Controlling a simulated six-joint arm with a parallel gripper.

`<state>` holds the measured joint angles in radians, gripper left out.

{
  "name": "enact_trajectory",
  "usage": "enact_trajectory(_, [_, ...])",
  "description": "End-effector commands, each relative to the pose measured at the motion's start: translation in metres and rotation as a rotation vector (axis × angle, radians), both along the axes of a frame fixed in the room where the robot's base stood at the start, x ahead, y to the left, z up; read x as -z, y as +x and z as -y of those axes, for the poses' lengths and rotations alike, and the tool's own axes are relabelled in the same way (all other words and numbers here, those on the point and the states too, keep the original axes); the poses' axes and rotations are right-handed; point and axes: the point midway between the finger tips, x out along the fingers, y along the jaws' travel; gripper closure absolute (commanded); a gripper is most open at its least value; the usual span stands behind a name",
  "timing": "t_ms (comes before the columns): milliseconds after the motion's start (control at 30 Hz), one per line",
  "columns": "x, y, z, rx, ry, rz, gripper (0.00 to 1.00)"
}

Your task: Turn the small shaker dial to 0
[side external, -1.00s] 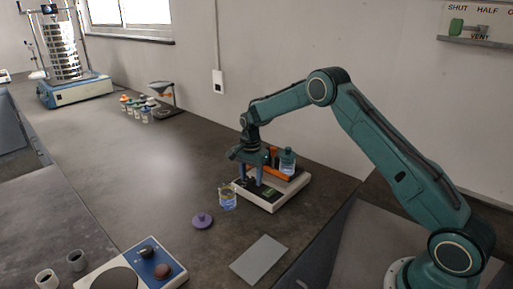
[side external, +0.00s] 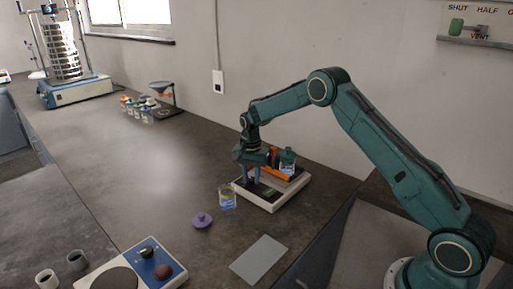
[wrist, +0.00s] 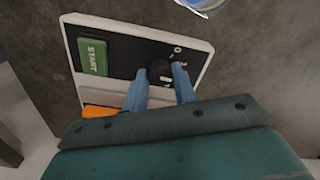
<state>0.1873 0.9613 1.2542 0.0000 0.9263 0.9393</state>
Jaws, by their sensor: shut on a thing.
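The small shaker is a white-framed unit with a black front panel; it shows in the side view (side external: 290,192) and in the wrist view (wrist: 120,60). Its small black dial (wrist: 158,71) is between the two blue fingers of my gripper (wrist: 161,80), which is shut on it. A white 0 mark (wrist: 178,49) is beside the dial on the panel, with other marks partly hidden by a finger. The dial's pointer cannot be made out. In the side view my gripper (side external: 252,180) reaches down to the panel and hides the dial.
A green START button (wrist: 93,57) is on the same panel. A green-capped jar (side external: 287,160) stands on the shaker by an orange bar (side external: 283,174). A beaker of blue liquid (side external: 227,198) and a purple lid (side external: 202,220) are close by.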

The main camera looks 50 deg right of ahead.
Motion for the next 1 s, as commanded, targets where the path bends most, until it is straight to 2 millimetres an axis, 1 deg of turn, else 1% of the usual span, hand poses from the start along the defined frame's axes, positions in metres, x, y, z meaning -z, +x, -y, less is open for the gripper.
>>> enact_trajectory(1000, [-0.0010,0.0003,0.0001,-0.939,0.000,0.001,0.96])
